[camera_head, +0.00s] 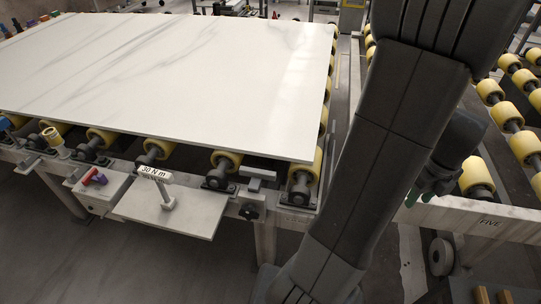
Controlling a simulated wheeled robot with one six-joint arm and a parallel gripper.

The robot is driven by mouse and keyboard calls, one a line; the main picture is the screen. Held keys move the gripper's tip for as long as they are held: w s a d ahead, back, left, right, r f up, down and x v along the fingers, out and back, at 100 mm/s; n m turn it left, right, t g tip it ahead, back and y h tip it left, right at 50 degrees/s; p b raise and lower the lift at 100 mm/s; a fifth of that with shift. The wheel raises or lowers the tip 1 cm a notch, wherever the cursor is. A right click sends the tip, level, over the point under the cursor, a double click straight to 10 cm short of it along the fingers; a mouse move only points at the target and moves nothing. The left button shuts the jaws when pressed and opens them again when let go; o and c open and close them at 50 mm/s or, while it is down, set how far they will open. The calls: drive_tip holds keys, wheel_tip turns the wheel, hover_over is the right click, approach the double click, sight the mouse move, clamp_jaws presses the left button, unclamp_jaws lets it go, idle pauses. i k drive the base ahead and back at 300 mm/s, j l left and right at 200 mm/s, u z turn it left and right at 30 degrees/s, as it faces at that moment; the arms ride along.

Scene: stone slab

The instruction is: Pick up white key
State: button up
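The white key (158,177) is a T-shaped tool with a broad head marked "30 N m" and a short stem. It stands upright on a small pale shelf (190,213) at the front edge of the roller table, left of centre. My arm rises through the right half of the view, well to the right of the key. A dark end part, seemingly my gripper (432,187), shows partly behind the arm at the right. Its fingers are mostly hidden, and I cannot tell whether they are open or shut. It is far from the key.
A large white stone slab (180,75) lies on yellow rollers behind and above the shelf. A box with a red handle (95,177) and a yellow tool (53,139) are to the left. A second roller table (490,218) is at the right. Floor in front is clear.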

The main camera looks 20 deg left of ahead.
sight(161, 178)
drive_tip(key=u, duration=1.45)
drive_tip(key=i+j+u, duration=0.75)
drive_tip(key=u, duration=0.2)
drive_tip(key=j, duration=0.1)
